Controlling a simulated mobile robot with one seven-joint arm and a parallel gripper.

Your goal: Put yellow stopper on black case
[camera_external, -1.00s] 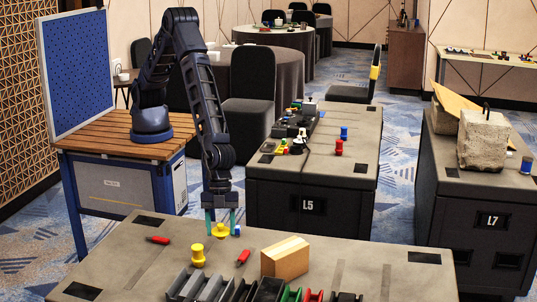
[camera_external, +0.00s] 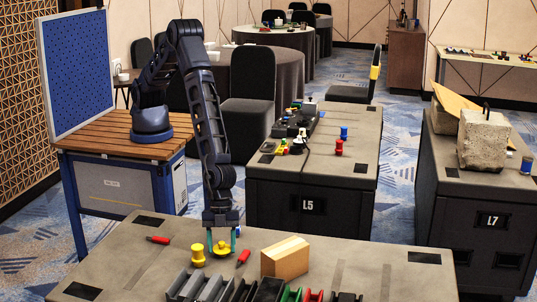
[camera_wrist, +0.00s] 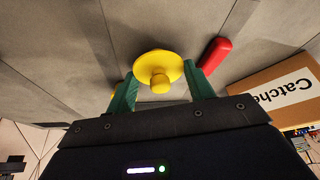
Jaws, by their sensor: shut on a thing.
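My gripper (camera_external: 221,249) points down over the near grey tabletop, with its green fingers closed on a yellow stopper (camera_external: 221,247). In the wrist view the stopper (camera_wrist: 158,72) shows a round disc and a small knob between the fingertips. I cannot tell whether it touches the tabletop. A second yellow piece (camera_external: 198,255) stands upright just left of my gripper. A black case labelled L5 (camera_external: 310,206) stands behind the near table, with a grey top. Black trays (camera_external: 285,126) lie on that top; I cannot tell which black item is the task's case.
A red piece (camera_external: 243,257) lies close to the right of my gripper, another (camera_external: 158,240) to the left. A cardboard box (camera_external: 285,258) stands further right. A row of dark, green and red bins (camera_external: 240,290) lines the front edge. The tabletop's right side is clear.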

